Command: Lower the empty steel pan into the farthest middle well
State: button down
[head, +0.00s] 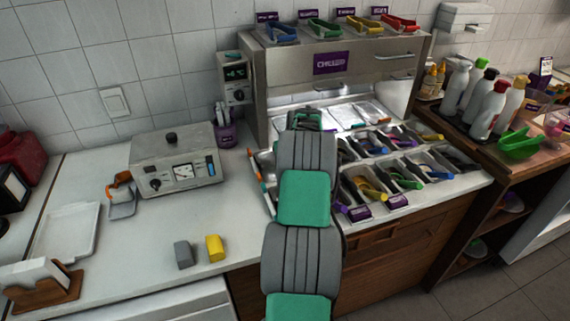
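The topping station has rows of wells in its counter (447,181). In the far row, pale steel surfaces show at the middle (345,116) and to its right (377,112); I cannot tell whether these are empty pans, lids or wells. My arm reaches up from the bottom centre over the station's left part. My gripper (304,117) is at the far left of the wells, mostly hidden by my own arm. Its fingers and anything between them cannot be made out. I cannot single out the empty steel pan.
Nearer rows hold pans with coloured-handled utensils (370,189). A steel cabinet (345,62) rises behind the wells, with scoops on top. A control box (178,160) stands left of my arm. Bottles (483,108) stand on the right. The left counter (120,255) has free room.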

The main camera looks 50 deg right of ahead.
jog(key=c, duration=1.2)
grip_release()
jog(key=shift+r+p, duration=2)
jog(key=shift+r, duration=2.05)
